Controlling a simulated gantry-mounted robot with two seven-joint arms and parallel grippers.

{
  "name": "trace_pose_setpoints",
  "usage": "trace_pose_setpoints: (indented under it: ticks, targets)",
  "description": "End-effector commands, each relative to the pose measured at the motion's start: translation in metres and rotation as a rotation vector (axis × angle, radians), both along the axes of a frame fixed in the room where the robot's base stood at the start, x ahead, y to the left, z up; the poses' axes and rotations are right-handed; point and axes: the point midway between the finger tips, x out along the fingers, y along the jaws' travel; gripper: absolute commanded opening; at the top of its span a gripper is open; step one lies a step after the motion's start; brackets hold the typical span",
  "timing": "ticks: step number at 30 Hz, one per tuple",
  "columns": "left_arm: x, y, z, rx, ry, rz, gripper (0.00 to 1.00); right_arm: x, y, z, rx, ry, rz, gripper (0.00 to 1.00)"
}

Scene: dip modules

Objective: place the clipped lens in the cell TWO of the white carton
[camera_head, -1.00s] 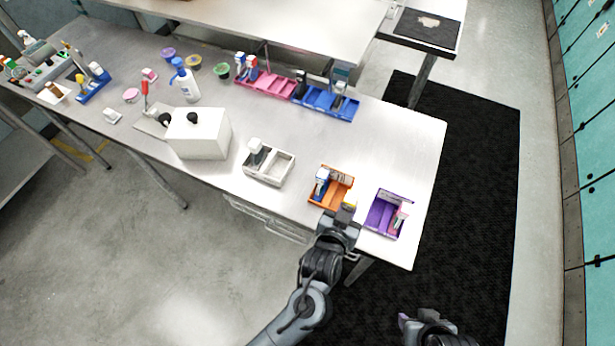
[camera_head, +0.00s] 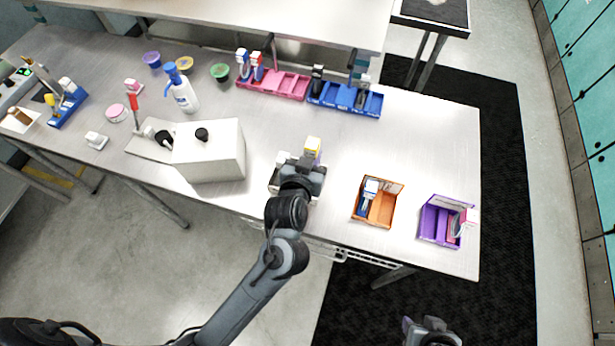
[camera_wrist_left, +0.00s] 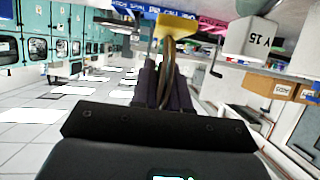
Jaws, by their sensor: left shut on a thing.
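My left gripper (camera_head: 306,168) is shut on the clipped lens (camera_head: 313,148), a small pale piece with a yellow end. The piece stands up from the jaws, and its yellow part (camera_wrist_left: 177,26) shows past the fingers (camera_wrist_left: 163,80) in the left wrist view. The gripper is over the white carton (camera_head: 274,183) and hides most of it, so its cells and their labels cannot be read. My right gripper (camera_head: 430,328) is at the bottom edge, away from the table, and its jaws are not clear.
A big white box (camera_head: 215,160) stands left of the carton. An orange tray (camera_head: 382,207) and a purple tray (camera_head: 438,226) are to the right. Pink (camera_head: 285,92) and blue (camera_head: 340,98) trays sit behind. A white block marked "Y 15" (camera_wrist_left: 250,38) shows in the wrist view.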

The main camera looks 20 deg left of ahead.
Motion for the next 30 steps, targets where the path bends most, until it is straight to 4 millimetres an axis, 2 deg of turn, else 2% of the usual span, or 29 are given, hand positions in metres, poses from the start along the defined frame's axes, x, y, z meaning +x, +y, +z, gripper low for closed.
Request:
trace_pose_setpoints:
  ticks: [11, 19, 27, 30]
  targets:
    - [0.000, 0.003, -0.054, 0.002, 0.003, 0.006, 0.00, 0.000, -0.005, -0.016, -0.018, -0.002, 0.008, 0.43]
    - [0.000, 0.003, -0.069, 0.001, 0.001, 0.007, 0.00, 0.000, -0.005, -0.018, -0.016, -0.001, 0.006, 0.43]
    - [0.000, 0.003, -0.099, 0.001, 0.001, 0.006, 0.00, 0.000, -0.003, -0.024, -0.009, -0.001, 0.002, 0.43]
    - [0.000, 0.003, -0.101, 0.000, 0.000, 0.005, 0.00, 0.000, -0.002, -0.024, -0.007, -0.001, 0.001, 0.43]
